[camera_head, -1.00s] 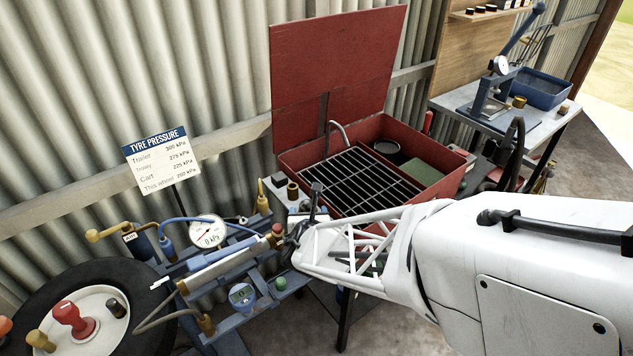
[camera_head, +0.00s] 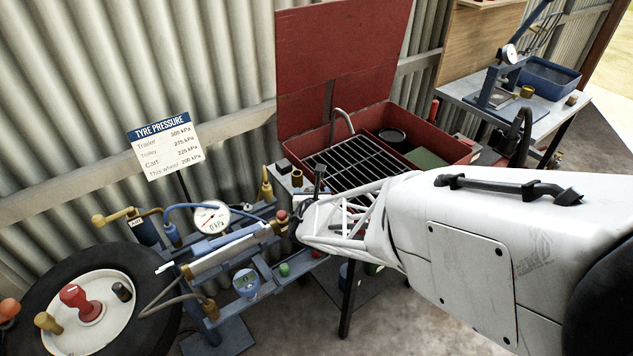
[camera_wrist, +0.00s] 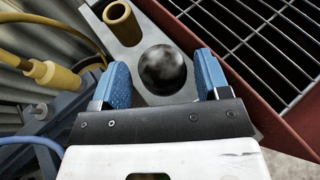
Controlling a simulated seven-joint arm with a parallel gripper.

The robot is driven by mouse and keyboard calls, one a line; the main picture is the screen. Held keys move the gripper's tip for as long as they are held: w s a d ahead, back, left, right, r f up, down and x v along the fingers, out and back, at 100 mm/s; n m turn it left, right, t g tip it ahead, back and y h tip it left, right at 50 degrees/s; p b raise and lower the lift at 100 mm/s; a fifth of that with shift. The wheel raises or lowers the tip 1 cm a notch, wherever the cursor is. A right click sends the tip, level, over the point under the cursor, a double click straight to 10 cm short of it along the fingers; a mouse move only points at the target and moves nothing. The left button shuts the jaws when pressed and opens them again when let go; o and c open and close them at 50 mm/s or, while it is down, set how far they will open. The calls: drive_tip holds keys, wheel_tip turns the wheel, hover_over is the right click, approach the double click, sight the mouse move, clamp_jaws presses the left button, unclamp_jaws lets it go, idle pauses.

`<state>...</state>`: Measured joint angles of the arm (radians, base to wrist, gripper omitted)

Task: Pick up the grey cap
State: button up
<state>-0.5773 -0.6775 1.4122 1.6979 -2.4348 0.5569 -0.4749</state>
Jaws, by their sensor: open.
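My gripper (camera_wrist: 163,85) shows in the wrist view with its two blue fingers apart. Between them is a dark, mottled, round-topped thing (camera_wrist: 163,69) over a grey surface; no contact with either finger is visible. I cannot tell whether it is the grey cap. In the head view my gripper is at the small bench beside the red cabinet, and my white arm hides much of that spot. A dark grey cap-like piece (camera_head: 122,291) stands on the white wheel hub at the lower left, well away from my gripper.
A hollow brass cylinder (camera_wrist: 122,22) stands just beyond the fingers. The red cabinet (camera_head: 436,165) with its black grille is close on the right. A pressure gauge (camera_head: 210,217), blue hose and yellow fittings crowd the left. A green cap (camera_head: 284,269) sits on the blue frame.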

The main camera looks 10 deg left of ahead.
sight(312, 185)
idle(0.5)
drive_tip(key=c, duration=0.7)
drive_tip(key=shift+r, duration=0.1)
drive_tip(key=shift+r, duration=0.7)
wheel_tip(312, 185, up, 2)
drive_tip(key=shift+r, duration=0.15)
drive_tip(key=s+d, duration=0.3)
drive_tip(key=s, duration=0.4)
drive_tip(key=s+d+r, duration=0.1)
drive_tip(key=s+d, duration=0.3)
drive_tip(key=s, duration=0.3)
drive_tip(key=shift+s+d, duration=0.15)
drive_tip(key=shift+r, duration=0.1)
drive_tip(key=w+a+r+n+g+y, duration=0.1)
drive_tip(key=w+a+r+n+y, duration=0.1)
drive_tip(key=w+a+r, duration=0.2)
drive_tip(key=w+a+r+n+g+y, duration=0.1)
drive_tip(key=w+a+r, duration=0.4)
drive_tip(key=w+a, duration=0.5)
drive_tip(key=w+a+r+n+g+y, duration=0.1)
drive_tip(key=w+a+r, duration=0.4)
drive_tip(key=a, duration=1.4)
drive_tip(key=w+n+y, duration=0.1)
drive_tip(key=w+y, duration=0.1)
drive_tip(key=shift+w+a+n, duration=0.2)
drive_tip(key=shift+w+n, duration=0.1)
drive_tip(key=shift+n, duration=0.1)
